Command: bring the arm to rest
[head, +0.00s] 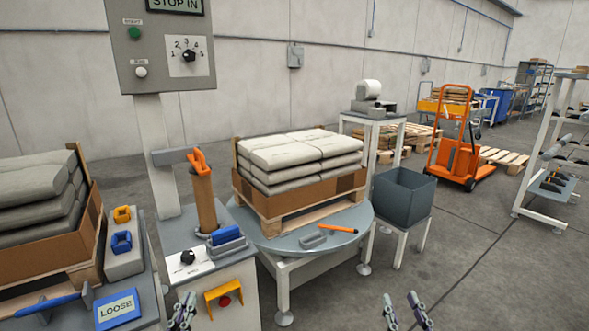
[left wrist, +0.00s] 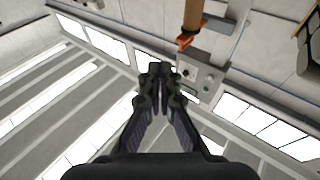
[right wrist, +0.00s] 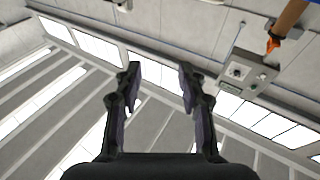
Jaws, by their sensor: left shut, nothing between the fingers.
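My left gripper (head: 183,311) shows at the bottom edge of the head view, in front of the grey pedestal. Its fingers are together and empty in the left wrist view (left wrist: 160,80), pointing up toward the ceiling and wall. My right gripper (head: 408,311) is at the bottom of the head view over bare floor. Its fingers are wide apart with nothing between them in the right wrist view (right wrist: 158,85). Both grippers are apart from any object. The arms behind the grippers are mostly out of the head view.
A control panel (head: 166,45) stands on a post above a pedestal (head: 215,272) with an orange-topped brown cylinder (head: 203,200). A round turntable (head: 290,240) bears a pallet of sacks (head: 300,152). A grey bin (head: 403,195) stands right of it. The floor (head: 480,260) at right is clear.

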